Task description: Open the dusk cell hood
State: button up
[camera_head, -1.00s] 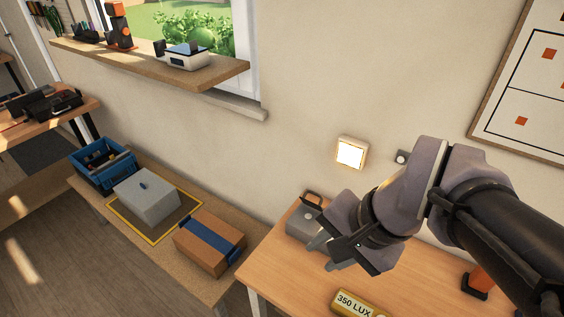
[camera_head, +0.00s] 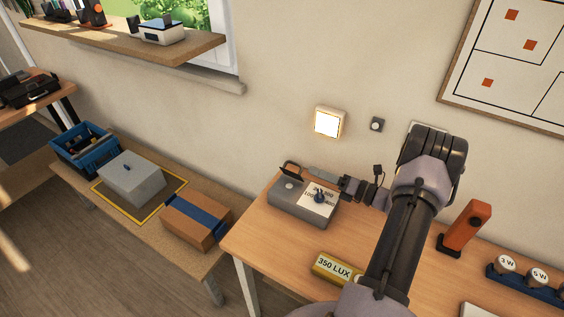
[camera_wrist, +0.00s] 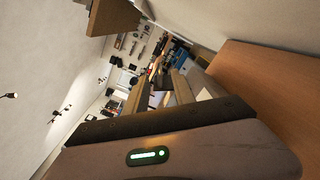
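A grey box (camera_head: 297,209) with a white label and a dark knob (camera_head: 320,196) sits at the back left of the wooden table. A small dark flap, which looks like the dusk cell hood (camera_head: 291,168), stands tilted at the box's back left, above a pale round spot (camera_head: 289,185). My gripper (camera_head: 312,170) reaches in from the right, its grey fingertips just right of the flap. I cannot tell whether they touch it. In the wrist view my two fingers (camera_wrist: 160,85) stand apart with nothing clear between them. The flap is not clearly seen there.
A lit square lamp (camera_head: 328,123) and a small round fitting (camera_head: 377,124) are on the wall behind. A yellow "350 LUX" block (camera_head: 336,267) lies at the table's front. An orange-and-black device (camera_head: 465,228) stands on the right. A lower bench with a carton (camera_head: 195,222) is left.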

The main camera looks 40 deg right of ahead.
aim_at(291, 162)
jog(key=b+x, duration=0.2)
jog(key=x, duration=0.9)
jog(key=shift+w+a, duration=0.1)
jog(key=shift+w, duration=0.2)
jog(key=shift+r, duration=0.1)
grip_shut()
dwell(0.7)
